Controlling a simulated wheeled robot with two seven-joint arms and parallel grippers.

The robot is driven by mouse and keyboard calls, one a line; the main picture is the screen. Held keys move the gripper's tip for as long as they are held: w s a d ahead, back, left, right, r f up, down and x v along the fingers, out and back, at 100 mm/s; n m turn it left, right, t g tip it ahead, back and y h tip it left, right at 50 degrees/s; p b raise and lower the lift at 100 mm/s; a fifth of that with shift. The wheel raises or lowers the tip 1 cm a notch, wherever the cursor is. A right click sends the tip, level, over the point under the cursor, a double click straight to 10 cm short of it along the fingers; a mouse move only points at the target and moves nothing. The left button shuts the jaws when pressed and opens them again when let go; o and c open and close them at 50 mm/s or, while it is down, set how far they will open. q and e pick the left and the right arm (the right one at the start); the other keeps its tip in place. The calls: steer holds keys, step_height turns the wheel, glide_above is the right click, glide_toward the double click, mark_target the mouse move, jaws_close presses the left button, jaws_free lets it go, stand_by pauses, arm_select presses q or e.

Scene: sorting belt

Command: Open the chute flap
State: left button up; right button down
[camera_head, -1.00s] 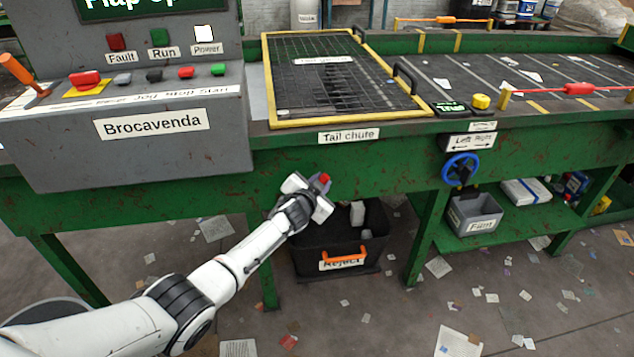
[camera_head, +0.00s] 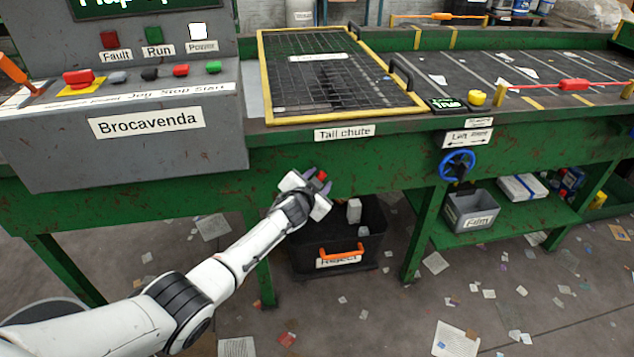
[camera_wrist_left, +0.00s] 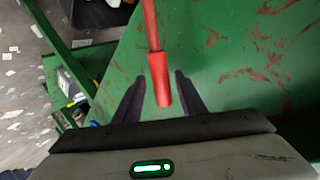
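A red lever grip (camera_head: 321,175) shows at the front of the green belt frame, below the "Tail chute" label (camera_head: 344,133). In the left wrist view the red grip (camera_wrist_left: 160,80) ends a thin red rod that comes in from the top. My left gripper (camera_head: 319,179) is at the grip. In the left wrist view my left gripper's dark fingers (camera_wrist_left: 160,96) stand apart on either side of the grip, with gaps showing. The flap itself cannot be made out. My right gripper is not in view.
A black reject bin (camera_head: 375,245) with an orange handle stands below my left gripper. The grey control console (camera_head: 150,150) is at the left. A yellow-framed mesh guard (camera_head: 262,80) covers the chute top. A blue handwheel (camera_head: 457,165) is to the right. Scraps litter the floor.

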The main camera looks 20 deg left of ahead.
arm_select(q)
steer(key=shift+s+r+p, duration=0.3)
steer(key=shift+s+p, duration=0.25)
steer(key=p+v, duration=0.3)
steer(key=v, duration=0.6)
steer(key=shift+s+f, duration=0.1)
steer(key=shift+f, duration=0.05)
steer(key=s+d+f+n+g+h, duration=0.1)
steer(key=s+d+f, duration=0.2)
steer(key=s+f, duration=0.5)
steer(key=s+d+f+g+h, duration=0.1)
steer(key=s+d+f+g, duration=0.2)
steer(key=s, duration=0.8)
steer(key=s+d+f+n+h, duration=0.1)
steer(key=s+d, duration=0.1)
steer(key=s, duration=0.6)
steer(key=s+d+f+n+g, duration=0.1)
steer(key=s+d, duration=0.1)
steer(key=s, duration=0.7)
steer(key=shift+s+f+h, duration=0.15)
steer(key=shift+s+h, duration=0.15)
steer(key=shift+h, duration=0.1)
